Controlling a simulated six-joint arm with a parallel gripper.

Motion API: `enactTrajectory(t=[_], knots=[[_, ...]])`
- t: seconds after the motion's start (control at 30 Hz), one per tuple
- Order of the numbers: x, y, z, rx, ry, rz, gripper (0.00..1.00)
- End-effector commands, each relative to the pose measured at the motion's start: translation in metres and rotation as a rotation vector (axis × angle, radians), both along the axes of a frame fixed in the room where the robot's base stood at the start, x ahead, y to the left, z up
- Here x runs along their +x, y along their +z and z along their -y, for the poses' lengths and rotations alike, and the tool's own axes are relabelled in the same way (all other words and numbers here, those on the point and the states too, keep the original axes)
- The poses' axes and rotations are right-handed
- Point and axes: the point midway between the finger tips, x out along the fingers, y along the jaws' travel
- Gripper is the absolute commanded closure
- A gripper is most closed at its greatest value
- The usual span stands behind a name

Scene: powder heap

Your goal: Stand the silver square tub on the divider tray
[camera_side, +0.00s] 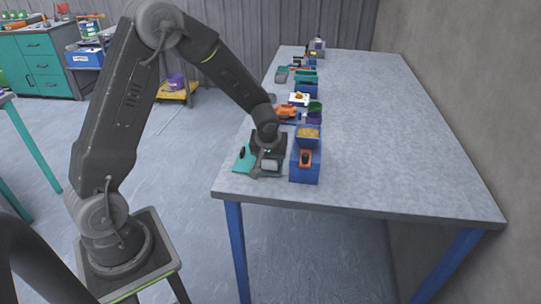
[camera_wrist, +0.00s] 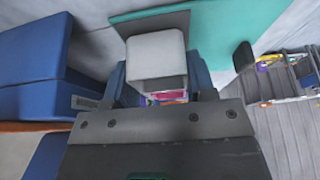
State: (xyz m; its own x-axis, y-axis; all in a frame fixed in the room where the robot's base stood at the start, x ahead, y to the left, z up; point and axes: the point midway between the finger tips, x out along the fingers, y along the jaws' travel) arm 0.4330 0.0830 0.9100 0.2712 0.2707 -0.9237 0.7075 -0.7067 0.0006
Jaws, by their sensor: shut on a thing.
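The silver square tub (camera_wrist: 157,52) is pale, with rounded corners. It sits between the jaws of my gripper (camera_wrist: 160,78) in the wrist view. In the side view the pale tub (camera_side: 269,166) shows under my gripper (camera_side: 268,156), near the table's front left corner. My gripper is shut on it. A flat teal piece (camera_wrist: 222,25) with a dark knob lies beyond and to the right of the tub in the wrist view. It shows left of my gripper in the side view (camera_side: 243,159). I cannot clearly tell which thing is the divider tray, or whether the tub touches anything beneath it.
A blue bin (camera_side: 305,173) with tan powder and an orange item stands just right of my gripper. Behind are an orange tool (camera_side: 286,112), a green cup (camera_side: 315,107) and several small containers. The table's right side (camera_side: 400,130) is clear.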

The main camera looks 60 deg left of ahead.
Motion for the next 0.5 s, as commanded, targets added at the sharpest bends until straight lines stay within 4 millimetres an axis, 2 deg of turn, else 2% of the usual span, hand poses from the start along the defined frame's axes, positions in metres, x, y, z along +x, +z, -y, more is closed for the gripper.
enactTrajectory(t=[0.33,0.37,0.5], knots=[[0.0001,-0.0064,0.0000,0.001,-0.002,-0.001,0.73],[0.0002,-0.0061,0.0001,0.001,-0.002,-0.001,0.47],[0.0001,-0.0059,0.0000,0.001,-0.002,-0.001,0.33]])
